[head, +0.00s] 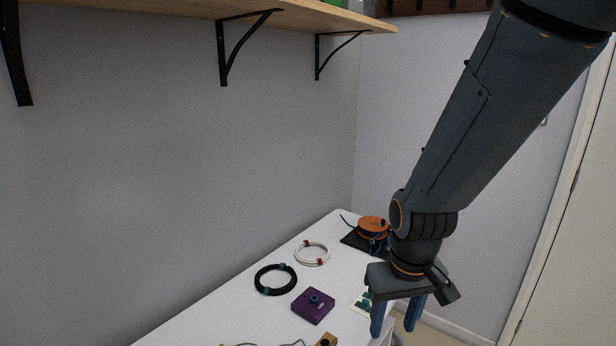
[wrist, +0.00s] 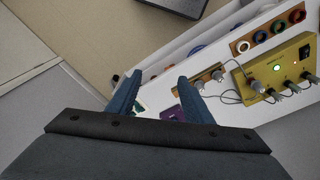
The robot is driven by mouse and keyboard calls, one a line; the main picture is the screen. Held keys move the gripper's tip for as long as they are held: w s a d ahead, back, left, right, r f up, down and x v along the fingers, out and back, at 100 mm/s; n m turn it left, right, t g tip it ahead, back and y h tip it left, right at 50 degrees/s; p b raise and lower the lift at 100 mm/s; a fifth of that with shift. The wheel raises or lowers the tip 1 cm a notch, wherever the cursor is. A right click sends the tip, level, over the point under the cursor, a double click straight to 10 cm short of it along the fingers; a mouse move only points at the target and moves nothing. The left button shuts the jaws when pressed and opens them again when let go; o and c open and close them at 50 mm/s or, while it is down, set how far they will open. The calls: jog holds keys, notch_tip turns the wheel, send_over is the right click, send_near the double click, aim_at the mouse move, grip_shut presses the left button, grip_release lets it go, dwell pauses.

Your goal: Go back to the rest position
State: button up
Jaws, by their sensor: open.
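My gripper (head: 393,326) hangs from my arm with its two blue fingers pointing down, beside the right edge of the white table (head: 245,312) in the head view. In the wrist view my gripper (wrist: 158,79) has its fingers spread apart with nothing held between them. The fingers cover part of the table's edge and a purple box there. The head view shows the purple box (head: 313,306) with a dark blue knob on the table, left of my gripper. A small card (head: 362,302) lies just left of the fingers, partly hidden.
A black cable coil (head: 275,280), a white coil (head: 312,253) and an orange reel (head: 372,227) lie on the table. The wrist view shows a yellow box (wrist: 290,65) with a green light, plugs and cables. A wooden shelf (head: 190,8) is above. Floor (wrist: 50,55) is beside the table.

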jog(key=s+d+m, duration=0.1)
jog(key=s+d, duration=0.1)
jog(key=d, duration=0.1)
jog(key=shift+s+d+m, duration=0.1)
jog(key=shift+s+m, duration=0.05)
jog(key=shift+m, duration=0.25)
jog(key=c, duration=0.4)
